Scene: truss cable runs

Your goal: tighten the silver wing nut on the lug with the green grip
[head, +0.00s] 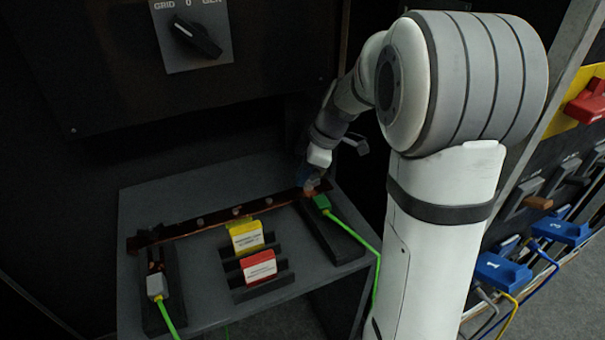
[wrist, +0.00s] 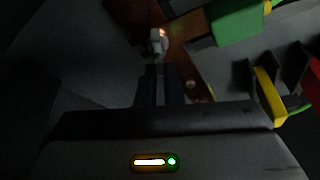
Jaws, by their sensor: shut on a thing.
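The lug with the green grip (head: 322,202) lies at the right end of a copper bar (head: 205,222), its green cable running toward the front. The green grip (wrist: 236,22) also shows at the top of the wrist view. The silver wing nut (wrist: 158,42) sits between the tips of my gripper (wrist: 158,66), over the copper. My gripper (head: 310,184) is shut on it at the bar's right end. In the head view the nut is hidden by my gripper.
A second lug with a grey grip (head: 157,286) lies at the bar's left end. Yellow (head: 246,237) and red (head: 259,268) tags stand in a dark rack between them. A rotary switch (head: 195,38) is on the panel behind. Blue connectors (head: 502,270) are at right.

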